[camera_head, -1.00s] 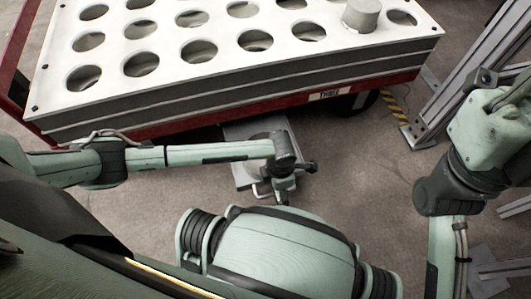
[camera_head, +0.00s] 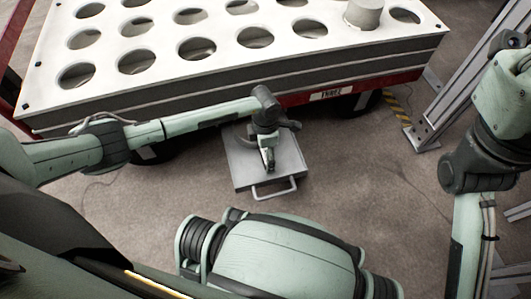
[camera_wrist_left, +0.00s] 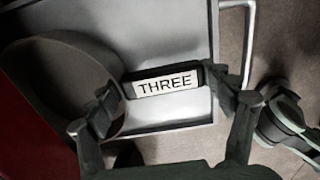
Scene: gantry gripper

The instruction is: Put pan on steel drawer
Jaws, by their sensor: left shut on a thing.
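The steel drawer (camera_head: 285,155) is a flat grey tray with a front bar handle, on the floor side of the cart's red edge. My left gripper (camera_head: 267,160) is over it and hides part of it. In the left wrist view, the gripper's two fingers (camera_wrist_left: 172,92) are closed at the dark handle of the pan (camera_wrist_left: 60,90), which bears a white plate reading THREE. The round pan is at the left of that view, over the left part of the drawer (camera_wrist_left: 180,30). Whether the pan touches the drawer cannot be told.
A white perforated table (camera_head: 215,70) on a red cart fills the top, with a grey cylinder (camera_head: 363,13) in one hole. Metal posts (camera_head: 455,85) stand at the right, with yellow-black floor marking nearby. The floor right of the drawer is clear.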

